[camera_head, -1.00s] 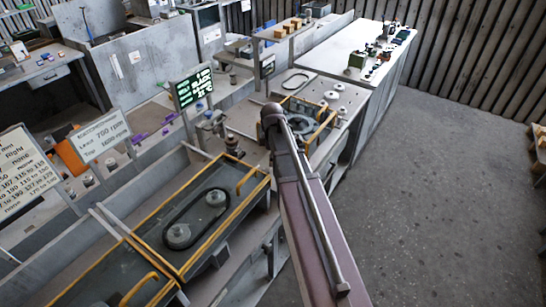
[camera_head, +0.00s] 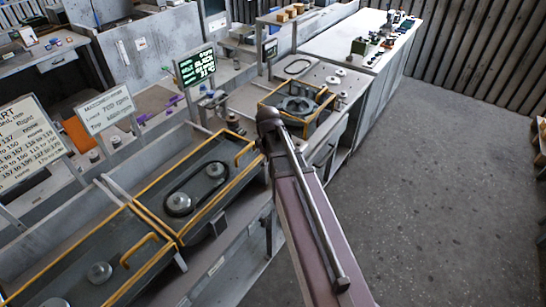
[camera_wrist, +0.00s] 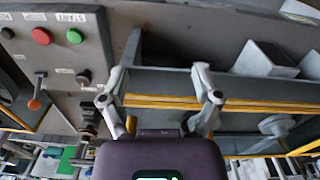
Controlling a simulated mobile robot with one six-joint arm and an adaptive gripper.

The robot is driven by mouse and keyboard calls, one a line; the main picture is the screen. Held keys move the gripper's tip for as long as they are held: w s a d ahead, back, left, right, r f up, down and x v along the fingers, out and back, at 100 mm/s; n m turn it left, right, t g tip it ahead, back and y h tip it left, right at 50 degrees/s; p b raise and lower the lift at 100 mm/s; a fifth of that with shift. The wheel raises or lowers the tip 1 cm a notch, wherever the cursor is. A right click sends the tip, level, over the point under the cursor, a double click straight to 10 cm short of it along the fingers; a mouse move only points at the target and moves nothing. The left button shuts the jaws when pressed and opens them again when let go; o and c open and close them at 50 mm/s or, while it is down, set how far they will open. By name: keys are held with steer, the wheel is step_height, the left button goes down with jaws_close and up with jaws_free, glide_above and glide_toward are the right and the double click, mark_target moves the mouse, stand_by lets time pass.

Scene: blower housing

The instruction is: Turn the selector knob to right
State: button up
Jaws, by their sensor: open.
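In the wrist view a grey control panel (camera_wrist: 62,58) fills the upper left. It carries a red button (camera_wrist: 41,36), a green button (camera_wrist: 75,36), a small black knob (camera_wrist: 84,77) by a white label, and an orange-tipped lever (camera_wrist: 35,103). A larger dark knob-like part (camera_wrist: 87,118) sits below. I cannot tell for sure which is the selector knob, or which way it points. My gripper (camera_wrist: 160,85) is open and empty, its fingers wide apart, to the right of the controls. In the head view the gripper is hidden behind my arm.
In the head view a yellow-edged tray with a belt on two pulleys (camera_head: 178,203) lies left of my arm. A lit screen (camera_head: 195,66) and sign boards (camera_head: 104,107) stand behind. The grey floor (camera_head: 440,190) at right is clear.

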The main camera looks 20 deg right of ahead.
steer(key=s+a+f+m+b, duration=0.3)
steer(key=s+a+m, duration=0.3)
steer(key=s, duration=0.1)
steer(key=shift+s+f, duration=0.2)
steer(key=shift+f, duration=0.1)
steer(key=shift+a, duration=0.15)
stand_by(0.4)
steer(key=s+a+m, duration=0.1)
steer(key=s+a+f+m+b, duration=0.1)
steer(key=s, duration=0.1)
steer(key=shift+f+b, duration=0.15)
steer(key=shift+b, duration=0.15)
stand_by(1.4)
